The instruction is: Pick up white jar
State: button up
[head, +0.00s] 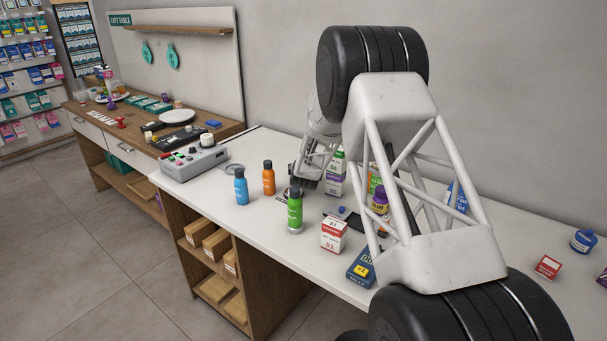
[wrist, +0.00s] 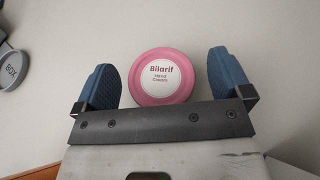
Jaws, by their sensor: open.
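A round jar (wrist: 164,75) labelled "Bilarif Hand Cream" shows from above in the wrist view. Its lid is pink with a white centre; its body is hidden beneath, so I cannot tell whether that is white. My gripper (wrist: 165,80) is open, with one blue finger on each side of the jar and visible gaps between. In the head view my gripper (head: 297,189) is low over the white counter (head: 215,192), behind the green bottle (head: 295,210) and partly hidden by it. I cannot make out the jar there.
Blue (head: 241,187) and orange (head: 268,178) bottles stand left of my gripper. A red-and-white box (head: 333,236) and a dark blue box (head: 361,268) stand nearer the front edge. A grey round item (wrist: 12,70) marked "BOX" lies left in the wrist view.

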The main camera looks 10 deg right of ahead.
jog(key=shift+c, duration=0.3)
jog(key=c, duration=1)
jog(key=shift+r, duration=0.15)
jog(key=shift+r, duration=4.9)
